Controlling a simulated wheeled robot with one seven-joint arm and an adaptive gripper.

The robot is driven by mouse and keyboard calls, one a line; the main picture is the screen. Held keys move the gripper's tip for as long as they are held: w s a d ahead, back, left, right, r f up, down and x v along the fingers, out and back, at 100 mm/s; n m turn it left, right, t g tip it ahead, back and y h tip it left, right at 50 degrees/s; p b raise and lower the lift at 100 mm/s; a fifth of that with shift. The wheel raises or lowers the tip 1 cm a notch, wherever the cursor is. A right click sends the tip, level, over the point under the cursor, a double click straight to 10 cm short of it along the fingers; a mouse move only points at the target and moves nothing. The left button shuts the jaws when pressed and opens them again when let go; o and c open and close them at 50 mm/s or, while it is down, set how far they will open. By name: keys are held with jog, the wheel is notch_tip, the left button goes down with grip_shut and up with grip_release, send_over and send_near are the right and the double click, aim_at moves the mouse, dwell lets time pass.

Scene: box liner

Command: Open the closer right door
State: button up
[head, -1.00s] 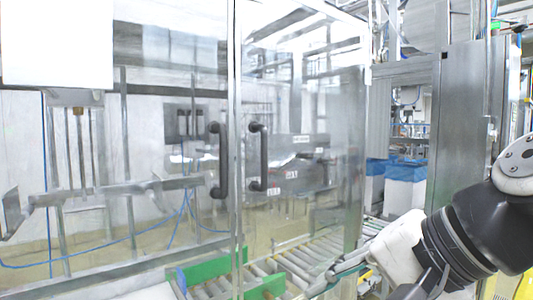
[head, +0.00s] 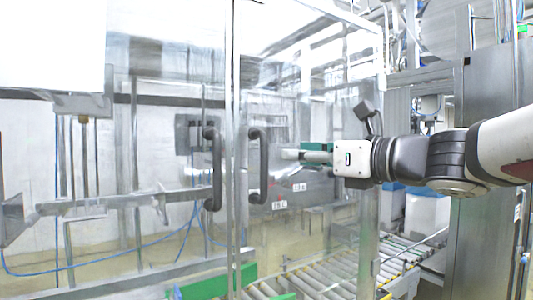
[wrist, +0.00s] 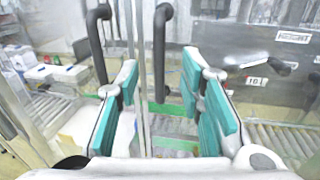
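The right clear door (head: 310,100) is closed beside the left clear door (head: 170,110), with a narrow upright seam between them. The right door's black bar handle (head: 258,165) stands upright next to the seam; it also shows in the wrist view (wrist: 160,50). The left door's black handle (head: 213,168) is just across the seam, also in the wrist view (wrist: 97,45). My gripper (head: 288,154) is close to the right of the right handle in the head view. In the wrist view my gripper (wrist: 160,70) is open, with the right handle showing between its teal-padded fingers, seemingly beyond them.
A roller conveyor (head: 330,275) runs low behind and past the doors, with a green part (head: 215,284) near the seam. A grey metal cabinet (head: 480,220) stands at the right. White bins with blue liners (head: 425,205) are behind my arm.

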aim_at(267, 153)
jog(key=x, duration=1.1)
jog(key=shift+s+f+p, duration=0.1)
jog(key=shift+p, duration=0.3)
grip_shut()
